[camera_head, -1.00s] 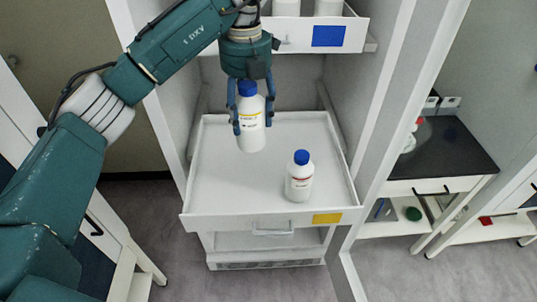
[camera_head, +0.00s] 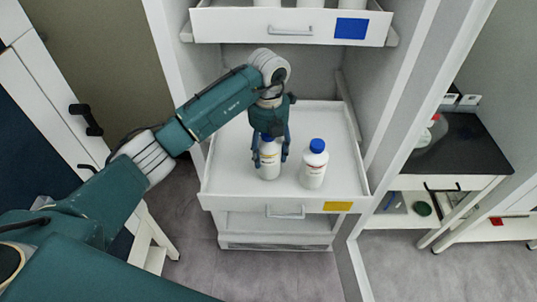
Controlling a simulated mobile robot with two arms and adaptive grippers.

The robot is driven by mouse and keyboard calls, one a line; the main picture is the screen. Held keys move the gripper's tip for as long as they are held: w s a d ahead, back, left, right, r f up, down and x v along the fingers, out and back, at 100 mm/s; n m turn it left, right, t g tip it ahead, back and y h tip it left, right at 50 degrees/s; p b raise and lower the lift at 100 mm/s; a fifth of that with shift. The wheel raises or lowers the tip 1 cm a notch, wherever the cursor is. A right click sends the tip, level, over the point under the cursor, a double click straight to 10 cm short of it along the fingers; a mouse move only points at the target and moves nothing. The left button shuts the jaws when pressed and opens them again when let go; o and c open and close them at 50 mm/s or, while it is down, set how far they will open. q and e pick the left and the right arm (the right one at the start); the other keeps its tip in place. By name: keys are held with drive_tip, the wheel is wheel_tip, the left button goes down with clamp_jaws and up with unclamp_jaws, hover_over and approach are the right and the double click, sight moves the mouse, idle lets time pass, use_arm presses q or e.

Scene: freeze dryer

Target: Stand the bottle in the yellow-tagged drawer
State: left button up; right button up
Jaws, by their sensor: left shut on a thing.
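My left gripper (camera_head: 270,150) points down into the open yellow-tagged drawer (camera_head: 228,186). It is shut on a white bottle (camera_head: 270,164) with a blue cap. The bottle is upright and low in the drawer; I cannot tell whether its base touches the drawer floor. The yellow tag (camera_head: 338,206) is on the drawer's front at the right. My right gripper is not in view.
A blue-tagged drawer (camera_head: 290,28) holding several white containers is above and behind. The cabinet's side walls flank the drawer. Free drawer floor lies behind the second bottle and at the left. A black-topped bench (camera_head: 462,150) stands at the right.

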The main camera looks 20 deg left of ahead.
use_arm(q)
wheel_tip(320, 180, down, 2)
drive_tip(key=shift+f, duration=0.1)
drive_tip(key=o, duration=1.2)
drive_tip(key=shift+f, duration=0.2)
drive_tip(key=o, duration=0.4)
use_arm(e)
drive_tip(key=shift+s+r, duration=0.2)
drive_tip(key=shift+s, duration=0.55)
use_arm(q)
drive_tip(key=shift+r, duration=0.15)
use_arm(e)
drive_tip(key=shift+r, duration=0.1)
